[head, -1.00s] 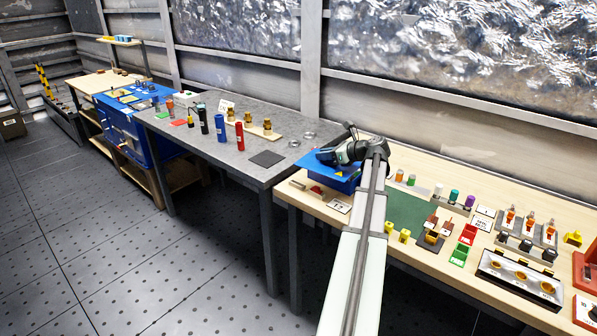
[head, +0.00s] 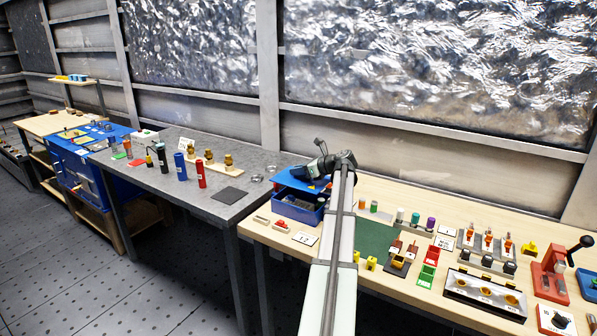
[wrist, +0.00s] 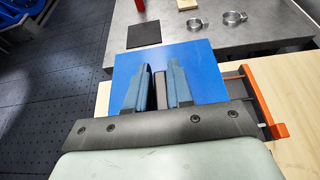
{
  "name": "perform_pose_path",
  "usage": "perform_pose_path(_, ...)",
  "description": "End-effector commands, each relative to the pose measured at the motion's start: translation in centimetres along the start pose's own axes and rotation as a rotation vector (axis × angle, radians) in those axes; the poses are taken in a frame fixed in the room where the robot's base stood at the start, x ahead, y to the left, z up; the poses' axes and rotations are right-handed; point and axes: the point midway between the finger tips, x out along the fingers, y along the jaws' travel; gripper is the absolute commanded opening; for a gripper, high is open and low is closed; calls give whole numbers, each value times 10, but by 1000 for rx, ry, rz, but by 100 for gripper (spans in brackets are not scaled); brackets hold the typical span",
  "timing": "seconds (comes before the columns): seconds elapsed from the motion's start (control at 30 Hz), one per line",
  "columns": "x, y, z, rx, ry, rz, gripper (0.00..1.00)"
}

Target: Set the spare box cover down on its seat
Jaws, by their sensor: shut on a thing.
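The blue box cover (head: 287,179) is a flat plate held above the back of an open blue box (head: 291,214) on the wooden bench. My gripper (head: 318,182) is over the cover; its fingertips are hard to make out in the head view. In the wrist view, my gripper (wrist: 159,88) is shut on the dark upright grip of the cover (wrist: 200,58). The plate lies beneath and beyond the fingers. Dark contents show inside the box in the head view. My arm and gripper hide part of the cover and the box's right side.
A grey table (head: 225,200) adjoins on the left, with a dark square pad (head: 229,195) and metal rings (head: 257,179). A green mat (head: 374,240) lies right of the box. A white card (head: 305,238) and small red parts (head: 282,225) lie in front.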

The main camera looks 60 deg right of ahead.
Motion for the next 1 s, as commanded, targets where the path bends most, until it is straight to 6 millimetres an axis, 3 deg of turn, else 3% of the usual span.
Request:
perform_pose_path(0.27, 2, 0, -7, 1, -1, 0, 0)
perform_pose_path(1.0, 21, 0, -52, 0, -1, 0, 0)
